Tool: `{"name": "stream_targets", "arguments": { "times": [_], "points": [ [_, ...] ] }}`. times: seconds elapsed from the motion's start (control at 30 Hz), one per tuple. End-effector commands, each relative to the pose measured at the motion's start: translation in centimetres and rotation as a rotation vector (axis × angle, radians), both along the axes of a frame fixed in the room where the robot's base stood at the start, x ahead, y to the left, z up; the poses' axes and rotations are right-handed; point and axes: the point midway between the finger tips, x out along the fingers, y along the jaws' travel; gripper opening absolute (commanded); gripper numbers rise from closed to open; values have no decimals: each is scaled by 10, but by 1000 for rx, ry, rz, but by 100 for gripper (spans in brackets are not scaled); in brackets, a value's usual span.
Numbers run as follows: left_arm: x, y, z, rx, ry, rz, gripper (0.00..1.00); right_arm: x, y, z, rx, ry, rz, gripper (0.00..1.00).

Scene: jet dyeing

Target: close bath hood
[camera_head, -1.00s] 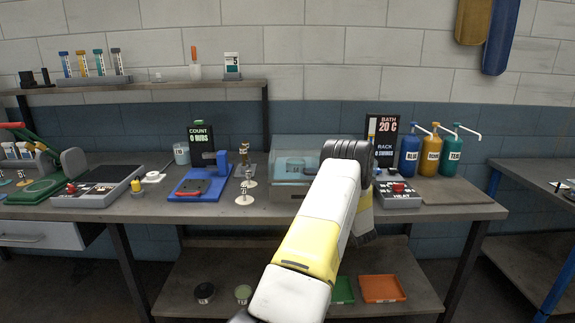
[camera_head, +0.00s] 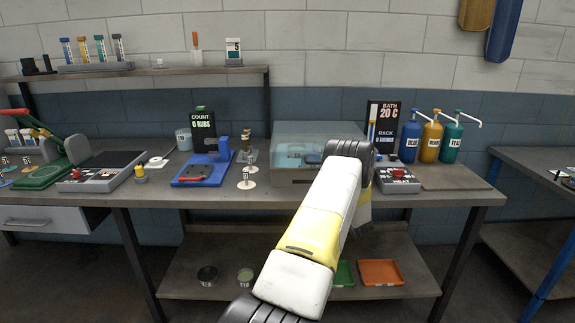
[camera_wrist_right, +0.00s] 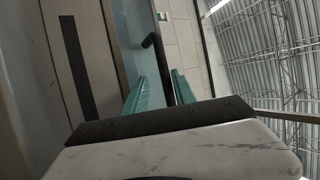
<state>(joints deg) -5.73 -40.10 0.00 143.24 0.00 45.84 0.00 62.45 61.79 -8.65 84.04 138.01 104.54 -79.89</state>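The bath (camera_head: 290,177) is a grey box in the middle of the bench in the head view, with a clear bluish hood (camera_head: 318,131) above it. My right arm covers its right part, so I cannot tell exactly how far the hood stands open. My right gripper is hidden behind its arm in the head view. In the right wrist view its two teal fingers (camera_wrist_right: 166,90) lie close on both sides of a dark bent bar (camera_wrist_right: 155,50), which looks like the hood's handle. A bluish pane (camera_wrist_right: 130,30) shows beside it. My left gripper is not in view.
A heat control box (camera_head: 398,179) and three pump bottles (camera_head: 432,141) stand right of the bath. A blue stand (camera_head: 205,170) and small weights (camera_head: 246,180) stand left of it. Bench front is mostly clear. A shelf (camera_head: 150,75) runs behind at the left.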

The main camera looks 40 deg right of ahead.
Motion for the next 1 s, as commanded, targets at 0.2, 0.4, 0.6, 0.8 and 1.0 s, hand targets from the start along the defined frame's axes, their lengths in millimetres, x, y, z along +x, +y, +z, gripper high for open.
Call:
{"name": "stream_targets", "arguments": {
  "times": [0.2,0.4,0.6,0.8,1.0],
  "points": [
    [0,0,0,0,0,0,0,-3,0,1,-3,-4,-2,34],
    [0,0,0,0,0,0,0,-28,5,-15,0,-2,-4,34],
    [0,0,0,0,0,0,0,-54,13,-31,0,0,-1,34],
    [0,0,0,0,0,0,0,-65,16,-38,1,-1,1,34],
    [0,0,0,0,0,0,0,-66,16,-38,-1,-1,1,34]
  ]
}}
